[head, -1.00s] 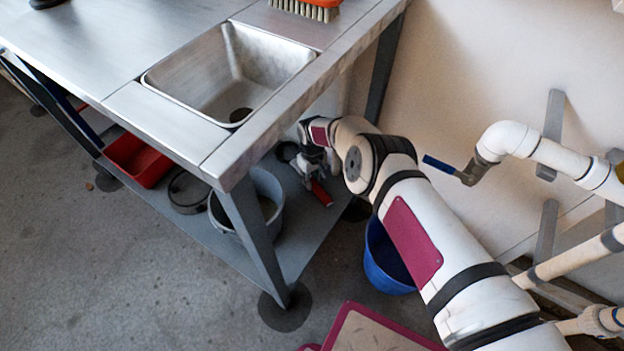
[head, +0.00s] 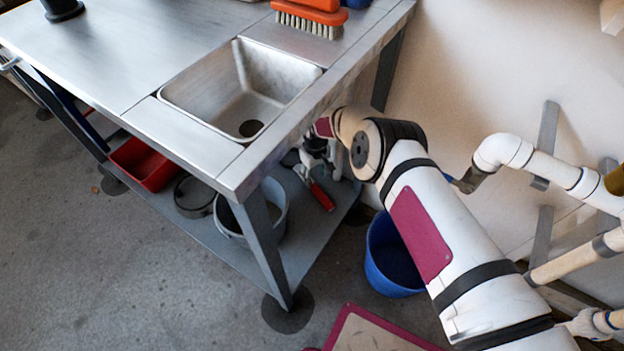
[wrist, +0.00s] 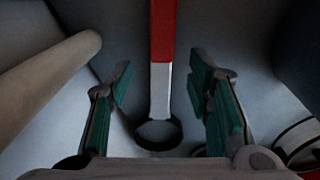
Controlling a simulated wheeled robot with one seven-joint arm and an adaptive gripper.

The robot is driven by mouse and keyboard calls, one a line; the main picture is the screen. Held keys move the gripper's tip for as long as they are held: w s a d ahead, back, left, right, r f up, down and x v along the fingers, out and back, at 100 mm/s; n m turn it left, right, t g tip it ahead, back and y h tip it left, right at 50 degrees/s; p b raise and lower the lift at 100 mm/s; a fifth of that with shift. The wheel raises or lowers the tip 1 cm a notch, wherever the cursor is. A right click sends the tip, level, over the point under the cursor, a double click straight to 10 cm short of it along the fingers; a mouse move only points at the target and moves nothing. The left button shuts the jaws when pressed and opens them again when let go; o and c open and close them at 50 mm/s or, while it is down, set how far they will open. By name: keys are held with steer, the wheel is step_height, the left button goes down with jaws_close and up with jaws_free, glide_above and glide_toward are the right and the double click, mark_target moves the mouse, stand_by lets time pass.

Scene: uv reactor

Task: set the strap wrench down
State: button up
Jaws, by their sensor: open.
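The strap wrench has a red handle (head: 321,196) and lies on the lower shelf (head: 215,252) under the sink bench. In the wrist view its red and silver handle (wrist: 162,45) runs down the middle to a dark loop (wrist: 158,133). My gripper (wrist: 160,75) is open, with one green-padded finger on each side of the handle and visible gaps between. I cannot tell its exact height above the wrench. In the head view my gripper (head: 314,152) is small, partly hidden by the bench edge and my arm, just above the red handle.
A grey bucket (head: 232,222), a dark ring (head: 192,197) and a red tray (head: 147,166) sit left on the shelf. A bench leg (head: 262,245) stands in front. A blue bucket (head: 391,262) and white pipes (head: 552,155) are on the right.

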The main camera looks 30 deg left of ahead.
step_height(320, 180, up, 2)
steer(key=shift+r+p, duration=0.15)
steer(key=shift+p, duration=0.2)
steer(key=shift+d, duration=0.15)
steer(key=shift+w, duration=0.1)
